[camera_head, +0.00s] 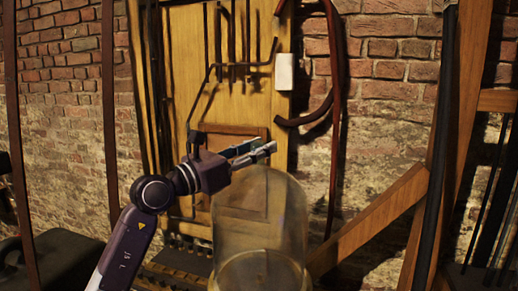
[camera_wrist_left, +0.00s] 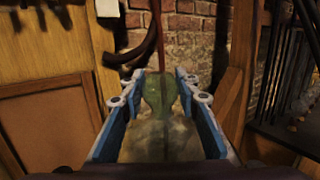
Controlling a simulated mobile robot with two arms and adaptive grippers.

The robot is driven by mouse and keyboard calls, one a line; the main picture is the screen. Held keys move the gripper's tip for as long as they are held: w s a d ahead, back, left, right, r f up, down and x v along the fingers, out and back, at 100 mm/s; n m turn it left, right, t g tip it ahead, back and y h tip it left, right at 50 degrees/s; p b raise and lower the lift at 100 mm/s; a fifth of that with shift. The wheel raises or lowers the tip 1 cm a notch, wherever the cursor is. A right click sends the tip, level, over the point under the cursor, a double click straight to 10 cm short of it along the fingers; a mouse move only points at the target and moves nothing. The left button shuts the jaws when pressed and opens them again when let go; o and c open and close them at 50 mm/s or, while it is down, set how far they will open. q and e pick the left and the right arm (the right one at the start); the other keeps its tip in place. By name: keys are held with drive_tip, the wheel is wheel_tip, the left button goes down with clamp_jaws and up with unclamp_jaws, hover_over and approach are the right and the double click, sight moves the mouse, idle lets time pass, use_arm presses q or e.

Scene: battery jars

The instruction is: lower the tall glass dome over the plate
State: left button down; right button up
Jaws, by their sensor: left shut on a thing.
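The tall clear glass dome (camera_head: 258,215) hangs upright in the lower middle of the head view, its lower part running to the bottom edge. My left gripper (camera_head: 262,152) comes in from the left at the dome's top and is shut on the dome. In the left wrist view, the blue-sided fingers stand on both sides of the dome's greenish glass top (camera_wrist_left: 160,92). A pale curved edge shows low through the glass; I cannot tell whether it is the dome's rim or the plate. The plate is not clearly seen. My right gripper is not in view.
A wooden panel (camera_head: 238,100) with dark rods and a white box (camera_head: 284,71) stands behind the dome. A slanting wooden beam (camera_head: 372,220) is at the right. A brick wall (camera_head: 385,110) lies behind. A dark object (camera_head: 60,258) is at lower left.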

use_arm(q)
drive_tip(key=shift+s+a+r, duration=0.1)
drive_tip(key=shift+s+r, duration=0.05)
drive_tip(key=shift+r, duration=0.3)
drive_tip(key=shift+f+b, duration=0.45)
drive_tip(key=shift+f, duration=0.05)
idle(0.4)
drive_tip(key=c, duration=1.4)
unclamp_jaws()
drive_tip(key=shift+s+f, duration=0.15)
drive_tip(key=shift+f, duration=0.75)
drive_tip(key=v, duration=0.7)
drive_tip(key=r+v, duration=0.1)
drive_tip(key=v, duration=0.3)
drive_tip(key=shift+s+a, duration=0.3)
drive_tip(key=shift+s, duration=0.05)
